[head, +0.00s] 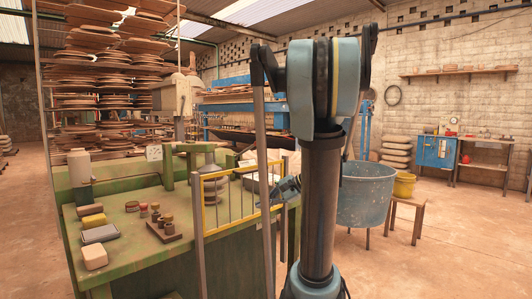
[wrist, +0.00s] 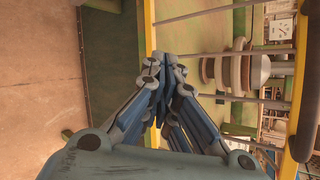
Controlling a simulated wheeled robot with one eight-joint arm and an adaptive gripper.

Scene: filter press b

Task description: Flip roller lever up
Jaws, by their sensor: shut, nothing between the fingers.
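I cannot clearly pick out the roller lever in either view. A grey stacked-disc roller head (head: 208,170) stands on the green machine bench (head: 150,215), behind the barred guard. It also shows in the wrist view (wrist: 228,72), right of my fingers and behind the bars. The guard (head: 204,228) has yellow rails and grey upright bars, and one yellow rail (wrist: 149,20) is close to my fingertips in the wrist view. My gripper (wrist: 156,65) is shut and empty, its fingers together. In the head view, my gripper (head: 280,195) is at the guard's right end, partly hidden by my arm.
Small pots on a wooden board (head: 164,230), a yellow sponge (head: 94,222) and a grey tray (head: 100,234) lie on the bench. The floor at far right is clear.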

